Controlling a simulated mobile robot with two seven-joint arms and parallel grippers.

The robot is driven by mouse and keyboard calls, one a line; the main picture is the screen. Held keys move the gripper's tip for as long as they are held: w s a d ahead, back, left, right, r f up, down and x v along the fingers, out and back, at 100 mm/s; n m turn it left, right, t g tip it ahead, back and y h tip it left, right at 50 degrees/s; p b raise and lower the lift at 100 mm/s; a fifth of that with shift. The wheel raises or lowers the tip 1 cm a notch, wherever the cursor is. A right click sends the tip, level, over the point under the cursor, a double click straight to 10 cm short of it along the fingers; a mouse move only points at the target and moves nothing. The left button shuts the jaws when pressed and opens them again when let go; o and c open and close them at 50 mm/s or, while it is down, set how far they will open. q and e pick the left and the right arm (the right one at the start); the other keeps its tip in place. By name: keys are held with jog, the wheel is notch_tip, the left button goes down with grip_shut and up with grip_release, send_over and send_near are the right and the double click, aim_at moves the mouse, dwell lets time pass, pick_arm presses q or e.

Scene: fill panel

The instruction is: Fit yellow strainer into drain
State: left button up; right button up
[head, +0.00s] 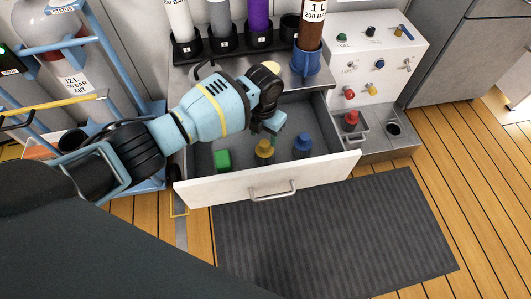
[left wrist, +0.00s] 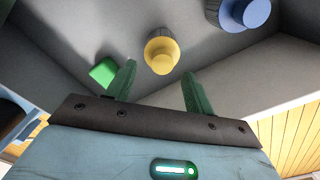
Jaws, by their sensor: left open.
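The yellow strainer (head: 264,149) stands in the open drawer (head: 270,184), between a green block and a blue piece. My left gripper (head: 274,123) is over the drawer, above and behind the yellow strainer. In the left wrist view, the open green fingers (left wrist: 159,73) point toward the yellow strainer (left wrist: 162,54), which shows just past the fingertips, roughly between them. The fingers appear empty. A round dark opening (head: 393,128) in the grey ledge right of the drawer looks like the drain. My right gripper does not show.
The green block (head: 222,160) and blue piece (head: 303,145) stand in the drawer, which has raised walls. A red-topped piece (head: 351,120) sits by the ledge. Bottles (head: 220,15) and a white control panel (head: 372,60) stand behind. A dark mat (head: 335,230) lies in front.

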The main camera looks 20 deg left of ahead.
aim_at(265, 143)
pick_arm(q)
jog(key=shift+f, duration=0.3)
notch_tip(265, 143, down, 5)
jog(key=shift+d+r+b, duration=0.15)
jog(key=shift+r+b, duration=0.05)
jog(key=shift+b, duration=1)
jog(key=shift+r, duration=0.1)
grip_shut()
